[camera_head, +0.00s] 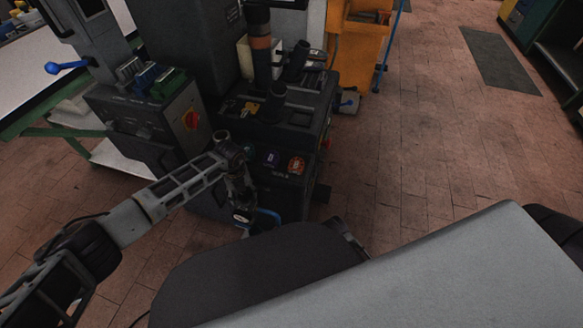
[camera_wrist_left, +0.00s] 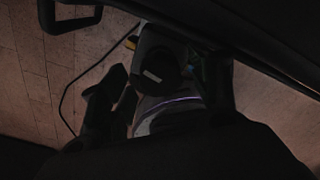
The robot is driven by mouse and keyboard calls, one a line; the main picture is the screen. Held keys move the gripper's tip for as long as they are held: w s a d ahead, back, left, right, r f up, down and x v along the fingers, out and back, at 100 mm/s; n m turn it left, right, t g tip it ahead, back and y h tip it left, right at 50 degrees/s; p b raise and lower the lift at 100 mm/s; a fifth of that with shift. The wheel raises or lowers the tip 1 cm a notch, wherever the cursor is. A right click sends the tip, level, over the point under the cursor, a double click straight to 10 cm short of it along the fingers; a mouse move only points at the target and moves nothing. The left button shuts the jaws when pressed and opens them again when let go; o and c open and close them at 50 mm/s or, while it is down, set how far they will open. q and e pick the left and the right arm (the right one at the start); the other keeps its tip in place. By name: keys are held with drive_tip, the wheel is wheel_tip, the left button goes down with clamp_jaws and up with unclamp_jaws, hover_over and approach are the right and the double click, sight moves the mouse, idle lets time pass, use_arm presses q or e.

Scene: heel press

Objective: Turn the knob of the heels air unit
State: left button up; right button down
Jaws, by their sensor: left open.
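A red rotary knob (camera_head: 191,120) on a yellow plate sits on the front of the dark control box (camera_head: 150,120) at the left. I cannot tell which part is the heels air unit's knob. My left gripper (camera_head: 244,213) hangs low in front of this unit, partly hidden by my body. In the dark left wrist view, its open fingers (camera_wrist_left: 165,100) flank a rounded black part with a white mark; contact is unclear.
A blue-handled lever (camera_head: 66,67) sticks out at the upper left. A table with green legs (camera_head: 50,130) stands behind it. An orange cabinet (camera_head: 358,45) stands behind the press.

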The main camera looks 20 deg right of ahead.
sight(243, 194)
use_arm(q)
drive_tip(key=shift+m+b, duration=0.85)
drive_tip(key=shift+m, duration=0.45)
drive_tip(key=shift+m+b, duration=0.9)
drive_tip(key=shift+m, duration=0.8)
drive_tip(key=shift+m+b, duration=0.85)
drive_tip(key=shift+m, duration=0.85)
drive_tip(key=shift+d+m+b, duration=0.1)
drive_tip(key=shift+m+b, duration=0.75)
drive_tip(key=shift+m, duration=1.05)
wheel_tip(243, 194, up, 14)
drive_tip(key=p, duration=0.3)
drive_tip(key=s+d+r+g+h, duration=0.1)
drive_tip(key=s+d+r+h, duration=0.2)
drive_tip(key=d, duration=0.3)
drive_tip(key=s+d+r+n+h, duration=0.1)
drive_tip(key=s+d+r+h, duration=0.2)
drive_tip(key=d, duration=0.4)
drive_tip(key=s+d+r+g+h, duration=0.1)
drive_tip(key=s+d+r+h, duration=0.1)
drive_tip(key=s+d+h, duration=0.3)
drive_tip(key=shift+d+r+g+h, duration=0.35)
drive_tip(key=shift+d+h, duration=0.25)
drive_tip(key=shift+d, duration=0.45)
